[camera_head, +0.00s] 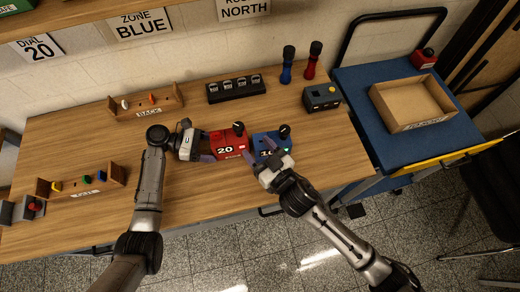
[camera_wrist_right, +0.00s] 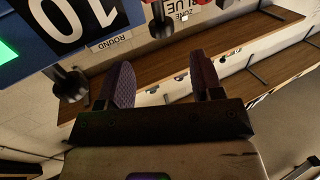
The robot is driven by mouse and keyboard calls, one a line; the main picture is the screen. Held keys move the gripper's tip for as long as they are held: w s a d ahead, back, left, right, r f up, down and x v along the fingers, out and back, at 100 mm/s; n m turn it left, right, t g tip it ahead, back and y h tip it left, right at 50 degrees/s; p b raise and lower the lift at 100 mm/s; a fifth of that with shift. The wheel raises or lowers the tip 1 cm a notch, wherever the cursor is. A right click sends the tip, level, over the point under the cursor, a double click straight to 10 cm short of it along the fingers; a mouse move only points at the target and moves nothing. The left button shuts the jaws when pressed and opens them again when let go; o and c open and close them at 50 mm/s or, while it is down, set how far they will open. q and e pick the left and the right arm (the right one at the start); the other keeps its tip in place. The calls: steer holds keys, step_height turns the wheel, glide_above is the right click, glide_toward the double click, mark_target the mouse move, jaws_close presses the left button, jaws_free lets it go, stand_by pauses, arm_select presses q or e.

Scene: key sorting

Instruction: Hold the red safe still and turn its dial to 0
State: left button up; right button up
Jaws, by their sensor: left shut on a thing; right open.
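The red safe (camera_head: 230,152) stands near the table's front edge, with a white "20" on its face. Its dark dial (camera_head: 238,128) is at its upper right; the dial's exact setting is too small to read. My left gripper (camera_head: 208,150) is shut on the safe's left side. My right gripper (camera_head: 264,158) is open and empty, just in front of the blue safe (camera_head: 258,139) beside the red one. In the right wrist view its two fingers (camera_wrist_right: 163,82) stand apart with nothing between them.
The blue safe's "10" face (camera_wrist_right: 60,22) and a dark knob (camera_wrist_right: 69,84) show close by in the right wrist view. A dark box (camera_head: 321,97), a black rack (camera_head: 236,90) and wooden racks (camera_head: 147,108) stand around. The table's middle left is clear.

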mark_target(237, 122)
steer(key=shift+s+d, duration=0.2)
steer(key=shift+s, duration=0.1)
steer(key=s+a, duration=0.4)
steer(key=a, duration=0.2)
steer(key=w+m+t+h, duration=0.1)
steer(key=w, duration=0.3)
steer(key=w+m+t+h, duration=0.1)
steer(key=w+h, duration=0.1)
steer(key=w, duration=0.3)
steer(key=w+a+m+t+h, duration=0.1)
steer(key=w+m+h, duration=0.1)
steer(key=w, duration=0.2)
steer(key=shift+w, duration=0.15)
steer(key=shift+c, duration=0.2)
steer(key=c, duration=0.9)
